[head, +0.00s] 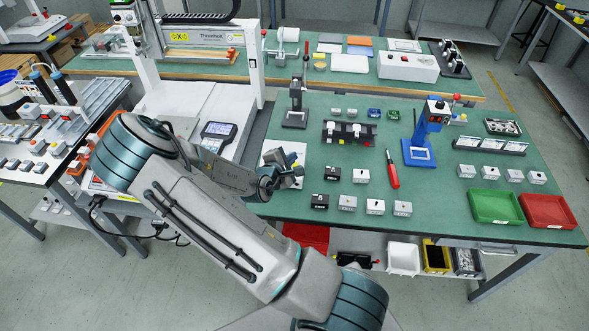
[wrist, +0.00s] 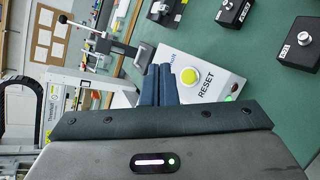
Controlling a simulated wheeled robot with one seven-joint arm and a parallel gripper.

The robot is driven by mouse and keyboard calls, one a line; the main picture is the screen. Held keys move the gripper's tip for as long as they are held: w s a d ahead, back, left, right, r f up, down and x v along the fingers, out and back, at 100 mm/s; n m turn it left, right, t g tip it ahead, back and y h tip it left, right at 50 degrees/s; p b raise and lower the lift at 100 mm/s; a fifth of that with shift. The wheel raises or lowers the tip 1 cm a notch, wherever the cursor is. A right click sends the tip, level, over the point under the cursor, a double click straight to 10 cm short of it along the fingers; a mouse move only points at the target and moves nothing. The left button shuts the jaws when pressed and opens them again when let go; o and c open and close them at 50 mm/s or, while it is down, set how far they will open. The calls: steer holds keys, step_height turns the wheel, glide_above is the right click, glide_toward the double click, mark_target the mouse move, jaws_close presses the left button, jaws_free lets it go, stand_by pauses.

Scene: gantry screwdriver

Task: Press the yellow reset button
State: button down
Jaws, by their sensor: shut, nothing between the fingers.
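The yellow reset button (wrist: 188,77) sits on a white box (wrist: 222,82) marked RESET, with a red and a green lamp on its near end in the wrist view. My gripper (wrist: 158,84) is shut and empty, its dark fingertips at the left of the button, seemingly apart from it; the gap in height is hard to judge. In the head view my gripper (head: 294,172) is over the white box (head: 271,156) at the left edge of the green table, and hides much of it.
A lever press (head: 295,110) stands behind the box. Black and white labelled blocks (head: 347,203) stand to the right on the green table (head: 450,200). A red-handled screwdriver (head: 392,172) lies farther right. The white gantry machine (head: 200,100) is at the left.

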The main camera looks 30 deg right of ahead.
steer(key=shift+w+d+f+b, duration=0.15)
steer(key=shift+w+f+b, duration=0.15)
steer(key=shift+f, duration=0.35)
steer(key=shift+w+d+f+b, duration=0.2)
steer(key=shift+f+b, duration=0.2)
steer(key=shift+f, duration=0.2)
steer(key=shift+w+d+f+b, duration=0.15)
steer(key=shift+w+f+b, duration=0.15)
steer(key=shift+f, duration=0.35)
steer(key=shift+f, duration=0.1)
stand_by(0.4)
steer(key=shift+f, duration=0.3)
steer(key=shift+w+d+f+b, duration=0.15)
steer(key=shift+w+f+b, duration=0.05)
steer(key=shift+f+b, duration=0.2)
stand_by(0.6)
steer(key=shift+r, duration=0.15)
steer(key=shift+s+a+r+p, duration=0.2)
steer(key=shift+s+r+p, duration=0.05)
steer(key=shift+r+p, duration=0.45)
steer(key=r+p, duration=0.1)
steer(key=s+r+p, duration=0.1)
steer(key=r, duration=0.1)
steer(key=a+r+p, duration=0.1)
steer(key=p, duration=0.1)
steer(key=shift+s+r, duration=0.2)
steer(key=shift+s, duration=0.2)
